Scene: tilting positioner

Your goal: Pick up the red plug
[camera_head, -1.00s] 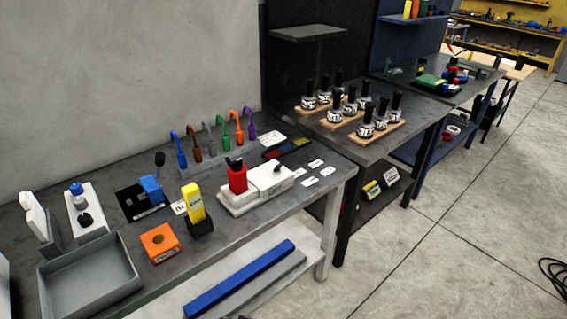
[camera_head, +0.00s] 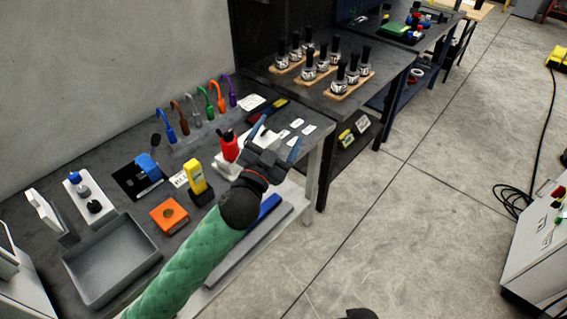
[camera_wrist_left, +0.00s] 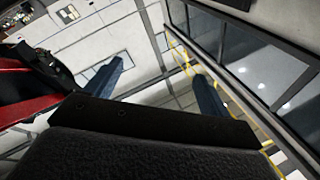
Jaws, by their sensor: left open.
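The red plug (camera_head: 230,146), with a black top, stands upright in the white fixture (camera_head: 228,167) near the right end of the nearest table. My left gripper (camera_head: 277,137) is raised over the table's front right side. In the head view it appears just right of the red plug, covering part of the white fixture. Its two blue fingers are spread apart with nothing between them. The left wrist view shows the same open fingers (camera_wrist_left: 157,90) against the room, with the red plug not recognisable there. My right gripper is not in view.
A yellow device (camera_head: 198,178) in a black holder and an orange block (camera_head: 169,214) stand left of the fixture. A grey tray (camera_head: 112,262) lies at the front left. Coloured hooked pieces (camera_head: 198,108) stand behind. White labels lie to the right.

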